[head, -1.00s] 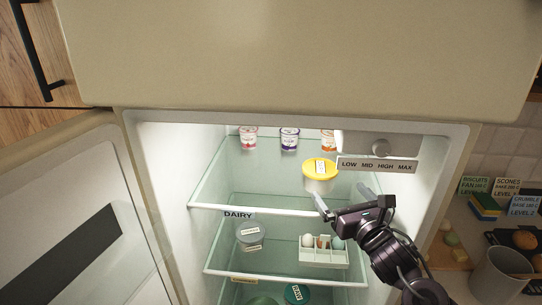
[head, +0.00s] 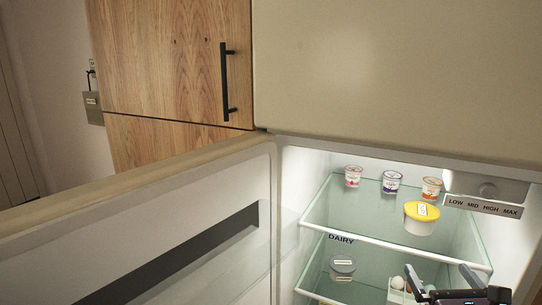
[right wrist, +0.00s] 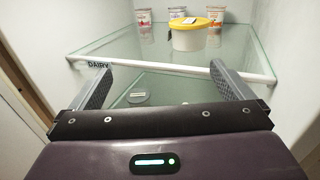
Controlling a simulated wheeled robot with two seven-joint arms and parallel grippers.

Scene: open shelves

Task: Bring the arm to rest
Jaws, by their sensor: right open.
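My right gripper (head: 442,283) shows at the lower right of the head view, in front of the open fridge. In the right wrist view its two fingers (right wrist: 165,88) are spread apart with nothing between them. They point towards the upper glass shelf (right wrist: 130,55). A white tub with a yellow lid (head: 421,218) stands on that shelf, beyond the gripper and apart from it; it also shows in the right wrist view (right wrist: 188,40). My left gripper is in neither view.
Small pots (head: 392,182) stand at the back of the upper shelf. A grey-lidded tub (head: 342,267) sits on the shelf below, near the DAIRY label. The open fridge door (head: 170,235) fills the lower left. A control panel (head: 483,206) is at the upper right inside.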

